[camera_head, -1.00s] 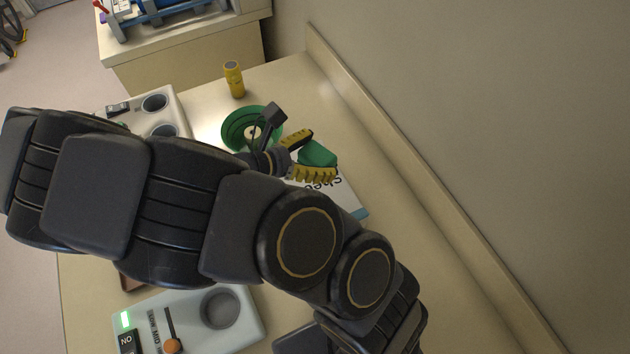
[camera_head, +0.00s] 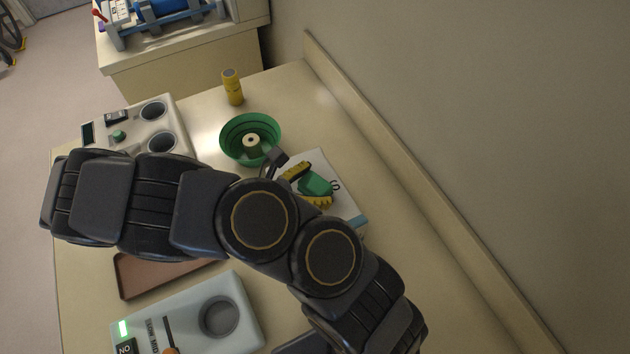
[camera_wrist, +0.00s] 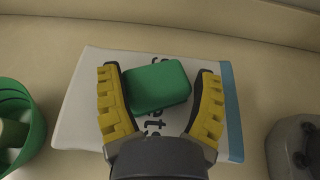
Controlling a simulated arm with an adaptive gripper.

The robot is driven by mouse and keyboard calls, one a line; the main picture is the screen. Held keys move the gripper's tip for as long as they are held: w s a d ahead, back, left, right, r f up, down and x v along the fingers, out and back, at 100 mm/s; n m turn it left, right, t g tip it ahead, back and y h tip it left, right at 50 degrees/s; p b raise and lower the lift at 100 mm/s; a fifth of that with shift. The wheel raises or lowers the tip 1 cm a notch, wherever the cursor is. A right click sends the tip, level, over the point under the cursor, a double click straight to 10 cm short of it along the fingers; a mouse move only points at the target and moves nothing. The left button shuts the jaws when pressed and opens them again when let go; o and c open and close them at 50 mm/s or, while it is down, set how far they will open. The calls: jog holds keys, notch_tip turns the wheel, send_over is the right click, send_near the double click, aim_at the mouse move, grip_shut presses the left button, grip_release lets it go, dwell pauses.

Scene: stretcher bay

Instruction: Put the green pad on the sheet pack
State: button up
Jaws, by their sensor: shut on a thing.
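The green pad (camera_head: 315,186) is a small rounded block. My gripper (camera_head: 318,183) has yellow ribbed fingers and is shut on it. In the wrist view the pad (camera_wrist: 156,88) sits between the two fingers (camera_wrist: 158,76). The sheet pack (camera_head: 318,158) is a flat white pack with a blue end band and dark lettering. It lies on the counter under the pad, and in the wrist view the pack (camera_wrist: 80,112) spreads out behind the pad and fingers. I cannot tell whether the pad touches the pack. My arm and fingers hide part of the pack.
A green bowl (camera_head: 229,151) stands left of the pack, with a yellow bottle (camera_head: 233,88) behind it. A grey device with round wells (camera_head: 140,125), a brown tray (camera_head: 126,284) and another device (camera_head: 250,330) are on the left. The wall-side counter strip is clear.

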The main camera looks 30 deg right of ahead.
jog(key=shift+f, duration=0.15)
jog(key=o, duration=0.9)
jog(key=shift+o, duration=0.2)
jog(key=shift+a+r, duration=0.15)
jog(key=shift+r, duration=0.05)
jog(key=v, duration=1.1)
jog(key=s+d+r+m+g+y, duration=0.5)
jog(key=s+d+r+m+y, duration=0.15)
jog(key=r+m, duration=0.4)
jog(key=s+a+r+m+t+y, duration=0.2)
jog(key=s+r+m+t+y, duration=0.1)
jog(key=s+m+y, duration=0.4)
jog(key=s+r+m, duration=0.1)
jog(key=s, duration=0.2)
jog(key=shift+s+a+r, duration=0.15)
jog(key=shift+a+r, duration=0.1)
jog(key=shift+r, duration=0.15)
